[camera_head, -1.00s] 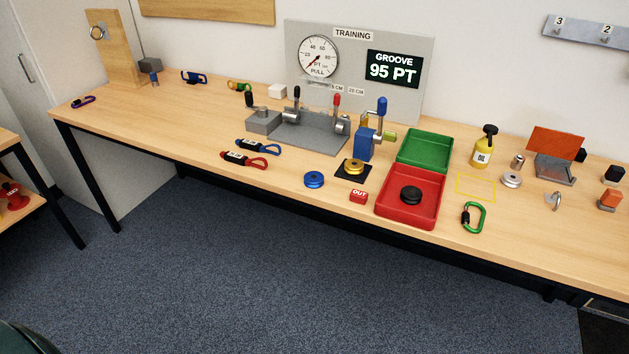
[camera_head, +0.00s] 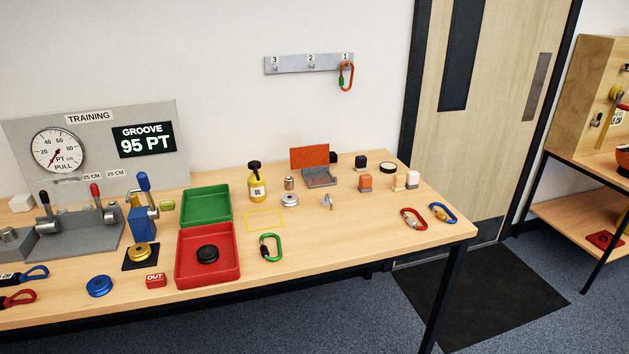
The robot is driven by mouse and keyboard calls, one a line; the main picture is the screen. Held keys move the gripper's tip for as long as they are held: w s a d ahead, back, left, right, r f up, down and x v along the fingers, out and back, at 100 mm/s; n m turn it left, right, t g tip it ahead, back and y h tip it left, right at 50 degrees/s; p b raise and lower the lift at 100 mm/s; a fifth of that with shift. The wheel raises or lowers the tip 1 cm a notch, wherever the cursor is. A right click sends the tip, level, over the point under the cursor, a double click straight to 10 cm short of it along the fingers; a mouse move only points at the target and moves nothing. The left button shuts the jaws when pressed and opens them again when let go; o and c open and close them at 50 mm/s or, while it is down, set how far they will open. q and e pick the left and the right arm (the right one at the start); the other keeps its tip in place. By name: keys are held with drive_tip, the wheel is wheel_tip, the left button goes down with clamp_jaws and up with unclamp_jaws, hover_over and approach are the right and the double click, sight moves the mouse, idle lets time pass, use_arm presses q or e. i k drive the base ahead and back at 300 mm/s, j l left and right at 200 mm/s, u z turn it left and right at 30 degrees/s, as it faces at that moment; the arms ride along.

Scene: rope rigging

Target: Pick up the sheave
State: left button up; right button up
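Several grooved, wheel-like discs that look like sheaves are on the bench. A blue one (camera_head: 99,286) lies on the bare wood at the front left. A gold one (camera_head: 141,251) sits on a black square pad (camera_head: 128,265). A black one (camera_head: 207,254) lies inside the red tray (camera_head: 227,278). A silver one (camera_head: 290,200) lies near the yellow bottle. The frames do not show which one the task means. Neither of my grippers is in view.
A green tray (camera_head: 186,207) adjoins the red tray. A red OUT block (camera_head: 155,281), green carabiner (camera_head: 270,247), yellow bottle (camera_head: 257,186) and blue lever device (camera_head: 143,221) stand nearby. The bench front (camera_head: 370,246) is mostly clear. A door (camera_head: 490,110) is behind right.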

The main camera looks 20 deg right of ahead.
sight(139, 252)
drive_tip(key=i+j, duration=1.35)
drive_tip(key=i+z, duration=0.05)
